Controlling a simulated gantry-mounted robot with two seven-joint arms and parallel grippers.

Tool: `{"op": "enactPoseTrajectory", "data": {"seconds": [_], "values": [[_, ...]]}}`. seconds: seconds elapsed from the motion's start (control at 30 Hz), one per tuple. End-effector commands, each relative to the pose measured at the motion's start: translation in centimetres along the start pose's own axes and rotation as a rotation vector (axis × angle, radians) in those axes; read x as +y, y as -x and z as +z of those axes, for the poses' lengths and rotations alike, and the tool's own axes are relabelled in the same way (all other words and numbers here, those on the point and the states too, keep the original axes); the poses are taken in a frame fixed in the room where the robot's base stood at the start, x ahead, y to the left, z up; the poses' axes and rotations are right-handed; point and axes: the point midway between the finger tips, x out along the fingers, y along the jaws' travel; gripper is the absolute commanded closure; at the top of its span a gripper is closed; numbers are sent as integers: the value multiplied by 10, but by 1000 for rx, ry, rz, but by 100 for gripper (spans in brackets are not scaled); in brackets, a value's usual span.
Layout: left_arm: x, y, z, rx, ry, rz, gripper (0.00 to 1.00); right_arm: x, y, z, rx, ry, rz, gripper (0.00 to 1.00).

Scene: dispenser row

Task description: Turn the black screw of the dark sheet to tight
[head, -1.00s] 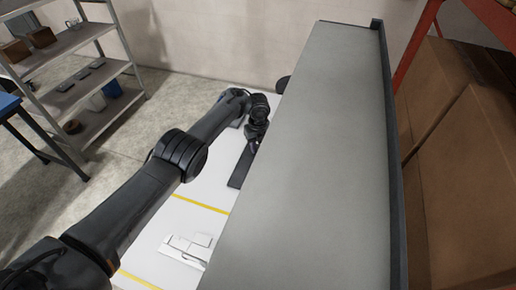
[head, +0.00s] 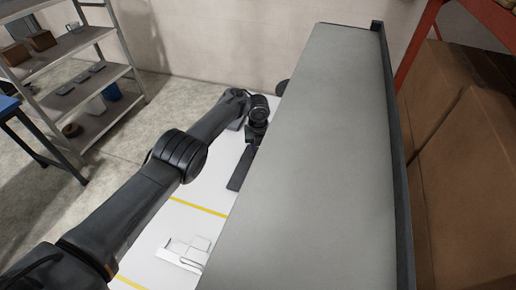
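My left arm reaches in from the lower left to the far end of the white surface. Its wrist end (head: 257,112) is beside the left edge of a large grey panel. I cannot make out the fingertips there, so I cannot tell whether the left gripper is open or shut. A narrow dark flat piece (head: 241,168) lies just below the wrist, partly behind the panel; I cannot tell whether it is the dark sheet. The black screw is not visible. My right gripper is not in view.
The large grey panel (head: 320,150) with a dark rim covers the middle and hides what lies behind it. White pieces (head: 185,251) lie on the white surface (head: 180,224) with yellow lines. A shelf (head: 75,60) stands left, cardboard boxes (head: 465,170) right.

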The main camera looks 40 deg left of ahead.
Motion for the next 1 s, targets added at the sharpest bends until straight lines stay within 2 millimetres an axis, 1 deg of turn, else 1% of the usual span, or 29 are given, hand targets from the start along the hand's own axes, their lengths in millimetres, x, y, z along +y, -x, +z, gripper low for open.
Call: {"op": "enactPoseTrajectory", "data": {"seconds": [0.03, 0.1, 0.2, 0.47, 0.57, 0.67, 0.77, 1.0], "values": [[-2, 4, 1, -3, -3, -4, 66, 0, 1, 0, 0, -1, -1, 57], [-2, 3, 1, -3, -2, -3, 56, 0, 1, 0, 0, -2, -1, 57], [-1, 2, 0, -2, -1, -2, 43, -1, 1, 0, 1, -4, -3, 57], [0, 1, 0, -1, 0, -1, 43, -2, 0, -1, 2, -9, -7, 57], [0, 5, 0, -1, 1, -1, 43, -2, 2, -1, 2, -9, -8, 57], [0, 15, 1, -2, 0, -1, 43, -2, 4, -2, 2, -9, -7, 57], [0, 29, 1, -2, 0, -2, 43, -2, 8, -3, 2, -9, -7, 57], [0, 71, 1, -2, 0, -2, 43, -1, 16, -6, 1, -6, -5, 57]]}}
